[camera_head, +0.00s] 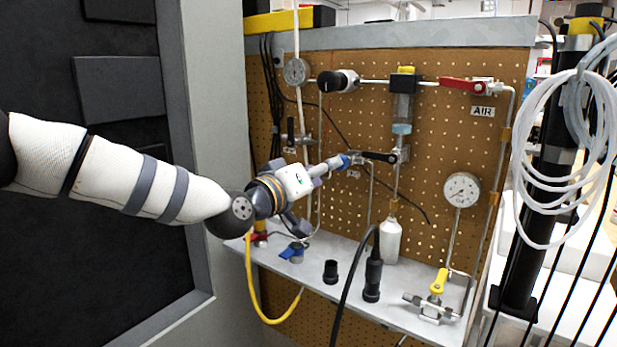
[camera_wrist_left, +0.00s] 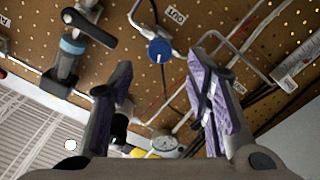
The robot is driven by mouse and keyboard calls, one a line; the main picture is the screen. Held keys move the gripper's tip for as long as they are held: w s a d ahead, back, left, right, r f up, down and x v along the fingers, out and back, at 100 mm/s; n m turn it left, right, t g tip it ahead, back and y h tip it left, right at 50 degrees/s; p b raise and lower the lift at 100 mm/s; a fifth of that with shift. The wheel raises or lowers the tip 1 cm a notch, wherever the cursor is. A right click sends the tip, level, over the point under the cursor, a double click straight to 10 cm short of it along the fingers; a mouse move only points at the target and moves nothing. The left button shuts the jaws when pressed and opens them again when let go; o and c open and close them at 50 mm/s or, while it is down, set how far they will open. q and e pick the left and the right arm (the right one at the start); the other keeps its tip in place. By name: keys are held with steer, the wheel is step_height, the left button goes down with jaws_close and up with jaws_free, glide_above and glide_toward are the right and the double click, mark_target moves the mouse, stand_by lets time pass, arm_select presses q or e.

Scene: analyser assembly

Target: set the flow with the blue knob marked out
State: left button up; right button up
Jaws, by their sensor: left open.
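The blue knob (camera_wrist_left: 160,50) shows in the left wrist view, mounted on a bent metal tube in front of the pegboard. The label OUT (camera_wrist_left: 176,15) is just above it. In the head view the blue knob (camera_head: 346,160) is small and partly hidden by my gripper. My left gripper (camera_wrist_left: 160,64) is open, with its purple-padded fingers on either side of the knob in the picture. In the head view my left gripper (camera_head: 330,166) reaches in from the left, close to the knob. Contact with the knob cannot be told. My right gripper is not in view.
A black lever handle (camera_head: 380,156) is just right of the knob; it also shows in the wrist view (camera_wrist_left: 89,27). The pegboard (camera_head: 450,120) carries tubes, gauges and a red AIR valve lever (camera_head: 465,86). The shelf (camera_head: 335,300) below holds a white bottle (camera_head: 391,239) and black fittings.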

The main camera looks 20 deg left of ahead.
arm_select(q)
steer(key=v, duration=0.6)
steer(key=shift+s, duration=0.3)
steer(key=s+d+f+g+y+p, duration=0.1)
steer(key=s+f+g, duration=0.2)
steer(key=s+f, duration=0.5)
steer(key=s+d+f+m+g, duration=0.1)
steer(key=s+f+g, duration=0.25)
steer(key=f, duration=0.85)
steer(key=s+d+f+g+y+p, duration=0.1)
steer(key=s+f+g, duration=0.2)
steer(key=s+f, duration=0.5)
steer(key=s+a+f+g+y, duration=0.15)
steer(key=s+f+g, duration=0.25)
steer(key=s+f, duration=0.7)
steer(key=s+a+m+g+y, duration=0.1)
steer(key=s+a+g, duration=0.2)
steer(key=s, duration=0.8)
steer(key=s+a+f+g+y+p, duration=0.1)
steer(key=s+a+g, duration=0.2)
steer(key=s, duration=0.9)
steer(key=shift+a+m+y, duration=0.35)
steer(key=shift+a+m, duration=0.05)
steer(key=shift+a, duration=0.25)
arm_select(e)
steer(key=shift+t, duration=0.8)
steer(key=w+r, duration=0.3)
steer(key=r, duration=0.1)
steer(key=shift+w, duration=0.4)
